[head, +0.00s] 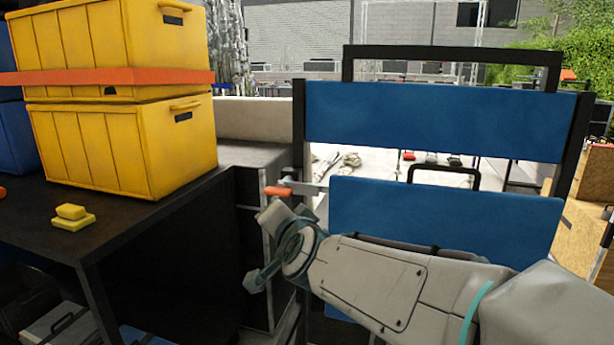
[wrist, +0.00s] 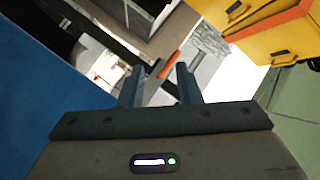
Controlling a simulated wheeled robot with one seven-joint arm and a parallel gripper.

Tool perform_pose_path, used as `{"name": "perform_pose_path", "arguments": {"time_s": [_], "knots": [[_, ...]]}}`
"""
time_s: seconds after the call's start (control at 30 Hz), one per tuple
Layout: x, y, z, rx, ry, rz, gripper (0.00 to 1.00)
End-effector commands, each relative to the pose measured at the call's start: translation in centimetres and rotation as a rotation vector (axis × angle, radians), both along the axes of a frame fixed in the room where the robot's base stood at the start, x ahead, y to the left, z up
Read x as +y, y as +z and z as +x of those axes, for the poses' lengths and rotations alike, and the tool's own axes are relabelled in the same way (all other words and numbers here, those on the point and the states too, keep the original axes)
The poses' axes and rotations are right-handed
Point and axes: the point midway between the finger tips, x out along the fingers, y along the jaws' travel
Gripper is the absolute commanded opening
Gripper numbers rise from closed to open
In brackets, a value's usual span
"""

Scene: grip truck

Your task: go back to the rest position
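My gripper (head: 268,255) is in the middle of the head view, at the end of my pale arm, which reaches in from the lower right. In the wrist view my gripper (wrist: 158,78) has its two dark fingers spread apart. Nothing is held between them; the background shows through the gap. An orange-handled tool (head: 278,191), perhaps a clamp, shows just above my gripper in the head view. An orange piece (wrist: 168,66) shows beyond the fingertips in the wrist view, and I cannot tell its distance.
Blue panels (head: 430,122) in a black frame stand behind my arm. Two yellow crates (head: 120,150) are stacked on a dark table (head: 150,215) at left, with an orange strip (head: 110,77) across them. A small yellow object (head: 73,216) lies in front. Wooden boxes (head: 583,225) stand at right.

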Motion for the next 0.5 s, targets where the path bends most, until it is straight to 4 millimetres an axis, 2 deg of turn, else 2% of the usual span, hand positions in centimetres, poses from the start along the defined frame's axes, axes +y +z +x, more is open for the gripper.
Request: {"name": "perform_pose_path", "arguments": {"time_s": [0.03,0.17,0.27,0.4,0.5], "knots": [[-1.5,-0.4,-0.9,0.047,0.032,-0.077,0.31],[-5.0,-3.8,-3.9,0.202,0.128,-0.279,0.31],[-8.3,-6.6,-7.1,0.345,0.191,-0.425,0.31],[-13.4,-9.9,-12.5,0.566,0.265,-0.6,0.31],[-16.4,-11.4,-16.1,0.706,0.302,-0.688,0.31]]}}
